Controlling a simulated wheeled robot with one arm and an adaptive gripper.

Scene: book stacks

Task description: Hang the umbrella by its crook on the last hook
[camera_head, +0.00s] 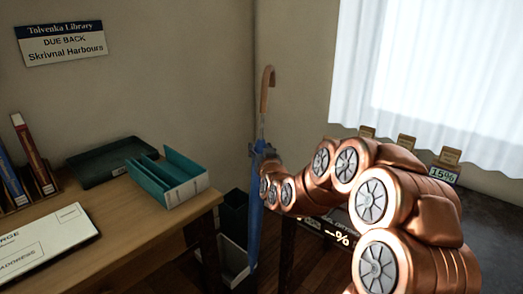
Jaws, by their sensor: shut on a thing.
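A blue furled umbrella (256,222) with a tan crook handle (267,88) hangs upright near the room corner. Its crook is at the top and its lower end is low beside the desk. My gripper (262,150) is shut on the umbrella just below the shaft, at the top of the blue cloth. My copper arm reaches to it from the right. The fingers are small and partly hidden by my arm. I see no hook in this view.
A wooden desk (110,225) at left bears a dark tray (100,167), a teal box (168,180), books (28,155) and a white parcel (38,245). A dark bin (234,214) stands behind the umbrella. A dark table (490,205) with small cards is at right.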

